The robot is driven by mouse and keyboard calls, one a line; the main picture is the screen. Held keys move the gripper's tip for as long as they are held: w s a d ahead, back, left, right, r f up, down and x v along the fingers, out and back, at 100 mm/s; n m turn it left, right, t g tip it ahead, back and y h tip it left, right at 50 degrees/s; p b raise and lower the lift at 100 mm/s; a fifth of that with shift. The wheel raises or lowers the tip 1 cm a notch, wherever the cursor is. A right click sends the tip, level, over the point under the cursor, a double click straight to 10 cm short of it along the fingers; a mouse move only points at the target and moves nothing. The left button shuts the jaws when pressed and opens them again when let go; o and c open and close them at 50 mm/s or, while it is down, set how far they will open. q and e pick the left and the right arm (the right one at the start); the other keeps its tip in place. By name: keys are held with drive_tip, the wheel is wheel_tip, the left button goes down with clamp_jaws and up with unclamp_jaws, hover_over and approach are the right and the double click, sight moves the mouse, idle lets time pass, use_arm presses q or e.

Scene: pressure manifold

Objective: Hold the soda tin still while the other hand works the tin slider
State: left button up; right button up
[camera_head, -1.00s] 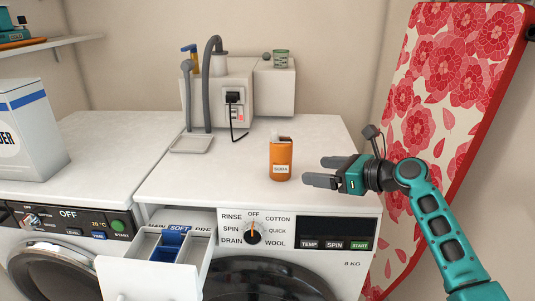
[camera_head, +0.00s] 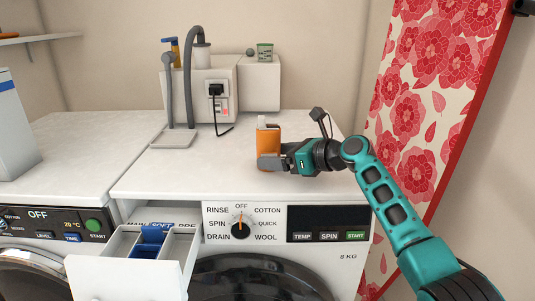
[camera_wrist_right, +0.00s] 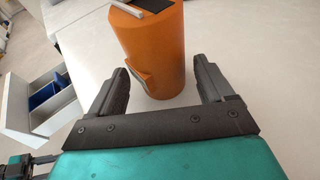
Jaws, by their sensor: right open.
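The orange soda tin (camera_head: 268,138) stands upright on top of the right washing machine. In the right wrist view the tin (camera_wrist_right: 154,50) stands between the fingers of my right gripper (camera_wrist_right: 165,92), with a gap showing at each side. A light slider piece (camera_wrist_right: 127,8) and a dark patch show on the tin's top. In the head view my right gripper (camera_head: 277,160) reaches the tin from the right and hides part of its lower front. The right gripper is open.
The detergent drawer (camera_head: 135,250) is pulled out at the front left of the machine. Behind the tin are a wall unit (camera_head: 210,90) with a grey hose and a small tray (camera_head: 172,137).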

drive_tip(key=shift+x, duration=0.95)
drive_tip(key=shift+c, duration=0.2)
drive_tip(key=c, duration=0.6)
